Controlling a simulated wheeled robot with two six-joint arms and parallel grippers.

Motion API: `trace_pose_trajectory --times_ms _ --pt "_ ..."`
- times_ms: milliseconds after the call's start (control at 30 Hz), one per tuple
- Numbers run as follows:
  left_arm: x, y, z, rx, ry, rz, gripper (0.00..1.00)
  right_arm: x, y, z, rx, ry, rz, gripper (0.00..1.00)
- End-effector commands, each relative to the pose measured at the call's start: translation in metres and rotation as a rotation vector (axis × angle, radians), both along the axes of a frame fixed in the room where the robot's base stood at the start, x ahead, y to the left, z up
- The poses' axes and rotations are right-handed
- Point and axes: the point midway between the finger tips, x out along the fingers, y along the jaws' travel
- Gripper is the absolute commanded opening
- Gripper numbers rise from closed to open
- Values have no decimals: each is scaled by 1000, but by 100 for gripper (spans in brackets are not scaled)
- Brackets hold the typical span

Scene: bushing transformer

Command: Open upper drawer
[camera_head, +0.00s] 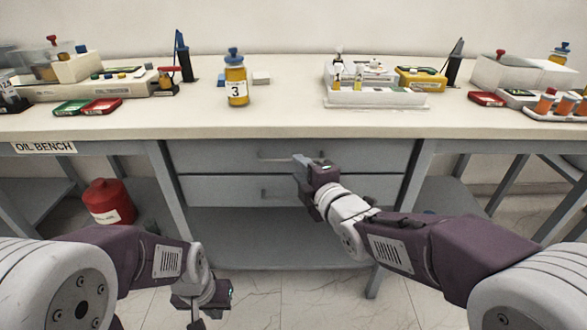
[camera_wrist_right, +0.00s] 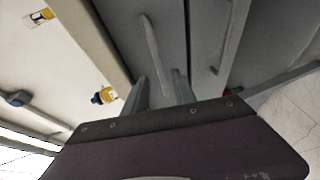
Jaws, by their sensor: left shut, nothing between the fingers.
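The grey upper drawer (camera_head: 370,156) is under the white bench top and looks closed. Its bar handle (camera_head: 280,156) runs across the middle of the front. My right gripper (camera_head: 302,166) is at the right end of this handle. In the right wrist view the two fingers (camera_wrist_right: 160,90) are apart, and the handle (camera_wrist_right: 151,48) reaches into the space between them. I cannot tell whether a finger touches it. My left gripper (camera_head: 222,294) is low at the front left, shut and empty, away from the drawers.
The lower drawer (camera_head: 360,188) is just below, with its own handle (camera_head: 262,192). An open shelf (camera_head: 270,222) lies under it. A red canister (camera_head: 108,203) stands at the left. The bench top holds a yellow bottle (camera_head: 236,88) and a white tray (camera_head: 375,97).

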Motion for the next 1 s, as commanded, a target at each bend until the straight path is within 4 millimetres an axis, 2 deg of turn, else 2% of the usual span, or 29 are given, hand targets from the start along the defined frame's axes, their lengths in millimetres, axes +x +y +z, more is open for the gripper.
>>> trace_pose_trajectory --times_ms 100,233,567,667,700,1000 --pt "0 0 -9 0 0 0 0 21 9 -9 -1 2 0 32" --pt "0 0 -12 0 0 0 0 37 15 -10 0 1 0 32" --pt "0 0 -12 0 0 0 0 42 18 -9 -1 1 -1 32" --pt "0 0 -12 0 0 0 0 42 18 -9 -1 1 -1 4" --pt "0 0 -12 0 0 0 0 42 18 -9 -1 1 -1 0" --pt "0 0 -12 0 0 0 0 42 18 -9 -1 1 -1 0"
